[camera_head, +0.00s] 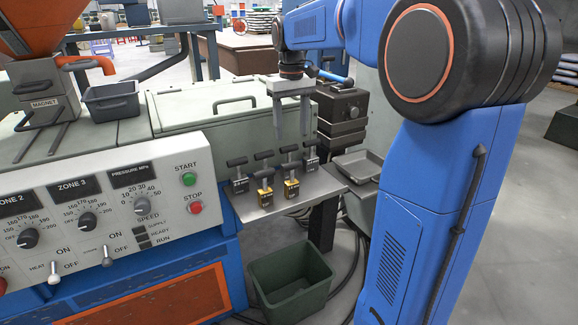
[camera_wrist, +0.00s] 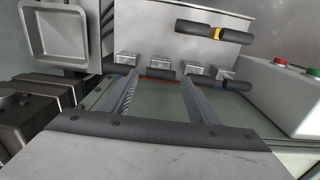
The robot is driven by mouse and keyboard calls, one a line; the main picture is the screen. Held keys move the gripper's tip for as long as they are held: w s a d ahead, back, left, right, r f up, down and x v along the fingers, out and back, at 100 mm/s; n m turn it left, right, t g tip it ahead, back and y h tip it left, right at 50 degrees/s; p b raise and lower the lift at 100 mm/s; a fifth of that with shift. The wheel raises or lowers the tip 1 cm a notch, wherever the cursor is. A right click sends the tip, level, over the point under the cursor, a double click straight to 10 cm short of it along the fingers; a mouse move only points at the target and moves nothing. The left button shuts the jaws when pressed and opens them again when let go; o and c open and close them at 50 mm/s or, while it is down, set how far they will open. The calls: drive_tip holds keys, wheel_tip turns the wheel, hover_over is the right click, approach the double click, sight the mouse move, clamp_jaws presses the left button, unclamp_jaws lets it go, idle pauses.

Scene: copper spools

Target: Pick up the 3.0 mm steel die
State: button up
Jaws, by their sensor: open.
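Several small dies with black T-handles stand on a metal shelf (camera_head: 285,203) in the head view. Two have gold bodies: a front one (camera_head: 265,196) and one right of it (camera_head: 291,188). Two look dark or steel-grey: the leftmost (camera_head: 239,185) and the rightmost (camera_head: 311,160). Their size labels are too small to read, so I cannot tell which is 3.0 mm. My gripper (camera_head: 291,138) is open and empty, its fingers pointing down around and above the right-hand dies. In the wrist view the open fingers (camera_wrist: 158,80) overlap the row of black handles (camera_wrist: 160,74).
A control panel (camera_head: 140,205) with knobs stands left of the shelf, and a grey machine cover (camera_head: 210,110) lies behind it. A green bin (camera_head: 290,283) sits below on the floor. A dark stacked block (camera_head: 341,112) and a grey tray (camera_head: 360,164) stand to the right.

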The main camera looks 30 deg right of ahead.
sight(289, 160)
wheel_tip(289, 160, down, 7)
drive_tip(key=shift+r, duration=0.2)
drive_tip(key=f, duration=0.3)
drive_tip(key=shift+w+a+f, duration=0.15)
drive_tip(key=shift+w+f, duration=0.2)
drive_tip(key=shift+w, duration=0.05)
drive_tip(key=shift+f, duration=0.8)
drive_tip(key=c, duration=1.3)
drive_tip(key=shift+r, duration=0.15)
